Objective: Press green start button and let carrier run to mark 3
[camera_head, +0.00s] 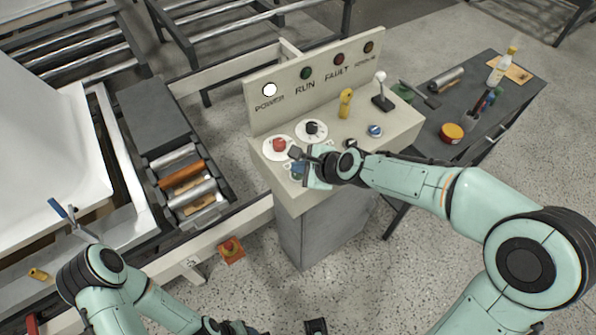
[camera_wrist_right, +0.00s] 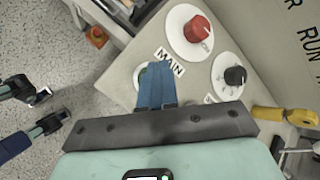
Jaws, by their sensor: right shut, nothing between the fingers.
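The grey control panel (camera_head: 385,125) stands in the middle of the head view. Its white power lamp (camera_head: 269,90) is lit; the green run lamp (camera_head: 306,73) looks dark. My right gripper (camera_head: 298,168) is shut and empty at the panel's front left corner, just below the red main knob (camera_head: 279,145). In the right wrist view its blue fingers (camera_wrist_right: 155,85) lie over a round pale-rimmed control, mostly hidden. I cannot tell whether they touch it; no green button shows clearly. My left gripper (camera_wrist_right: 48,107) is low beside the panel, its fingers apart. I see no carrier or mark 3 clearly.
A black knob (camera_head: 312,129), a yellow lever (camera_head: 345,102), a joystick (camera_head: 381,90) and a blue button (camera_head: 375,131) share the panel. A roller conveyor (camera_head: 190,185) and white tub shell (camera_head: 45,130) are left. A dark side table (camera_head: 470,90) stands right.

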